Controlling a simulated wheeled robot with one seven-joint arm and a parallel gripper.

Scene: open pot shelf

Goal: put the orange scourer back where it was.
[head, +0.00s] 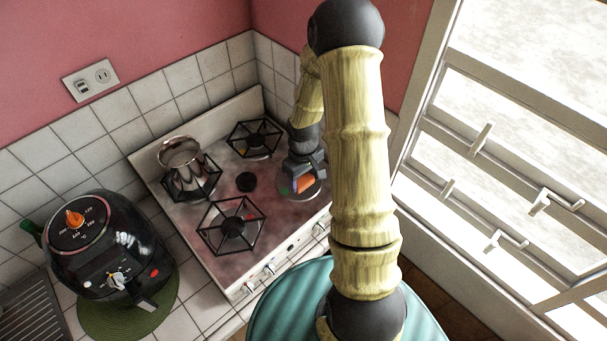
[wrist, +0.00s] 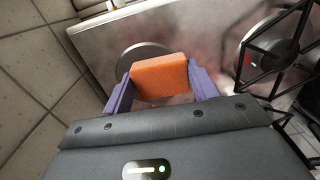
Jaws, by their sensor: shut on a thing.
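The orange scourer (wrist: 160,76) is a small block held between the two purple fingers of my gripper (wrist: 161,82) in the wrist view. A finger presses on each of its sides. In the head view the scourer (head: 304,183) shows as a small orange patch under my gripper (head: 303,174), at the right side of the stove top. A round grey plate (wrist: 133,54) on the stove lies just behind the scourer in the wrist view. I cannot tell whether the scourer touches it.
The stove (head: 196,213) has black pan supports (head: 231,228); one (wrist: 284,50) is right of my gripper in the wrist view. A metal pot (head: 182,168) stands at the back left. A black air fryer (head: 108,250) sits on a green mat (head: 128,318). A window is at right.

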